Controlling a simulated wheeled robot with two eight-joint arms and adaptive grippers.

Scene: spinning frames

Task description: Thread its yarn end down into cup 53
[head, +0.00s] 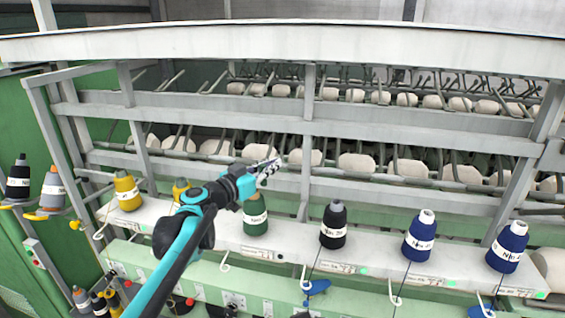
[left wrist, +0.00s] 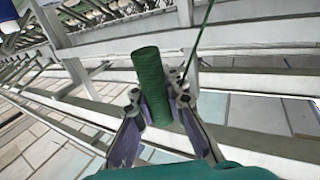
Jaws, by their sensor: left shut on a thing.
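My left gripper (head: 266,172) reaches in from the left, in front of the frame's lower rails and just above a green yarn cone (head: 255,216). In the left wrist view, the gripper (left wrist: 157,100) is shut on a green ribbed yarn end (left wrist: 151,80) standing between its fingers. A thin green strand (left wrist: 205,35) runs from beside the right finger up to the top edge. The held yarn end is hard to make out in the head view. I cannot tell which holder is cup 53; the labels are too small to read. My right gripper is not in view.
On the white ledge stand yellow cones (head: 127,191), a black cone (head: 333,225) and blue cones (head: 419,236). White hooks (head: 304,281) hang along its front. Grey rails (head: 420,129) and rows of cream bobbins (head: 357,163) lie behind. Dark and grey cones (head: 53,189) stand at far left.

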